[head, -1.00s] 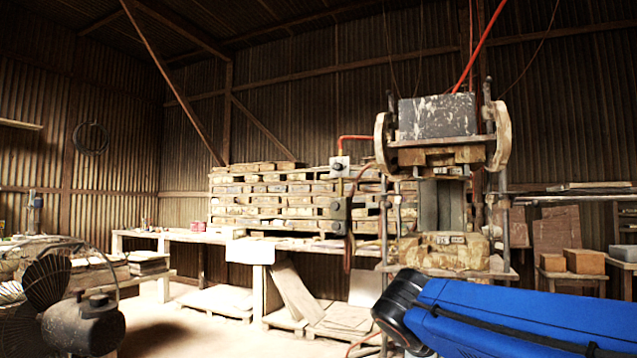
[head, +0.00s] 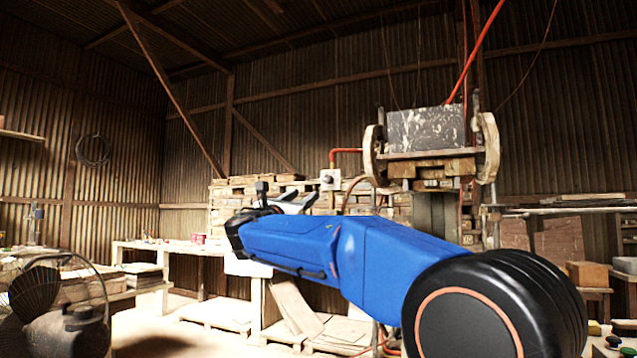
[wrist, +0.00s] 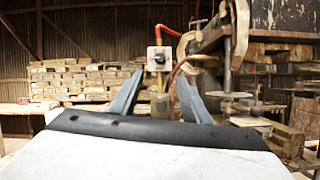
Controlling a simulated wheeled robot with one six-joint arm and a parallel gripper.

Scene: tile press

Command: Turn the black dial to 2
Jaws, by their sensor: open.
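A pale control box (wrist: 154,66) with a small black dial (wrist: 159,58) shows in the wrist view, just above the gap between my fingertips. The dial's setting is too small to read. In the head view the box (head: 324,176) stands beside the press, below a red pipe, with its dark dial (head: 329,179) facing me. My gripper (wrist: 160,80) is open and empty, with its two grey fingers apart and pointing toward the box. In the head view my gripper (head: 292,200) is seen from behind, a little left of and below the box. No contact with the dial shows.
The tile press (head: 432,130) stands right of the box, and its frame (wrist: 232,45) rises close on the right in the wrist view. Stacked pallets (wrist: 85,80) lie behind. A workbench (head: 170,247) runs along the left. A fan (head: 40,300) stands at lower left.

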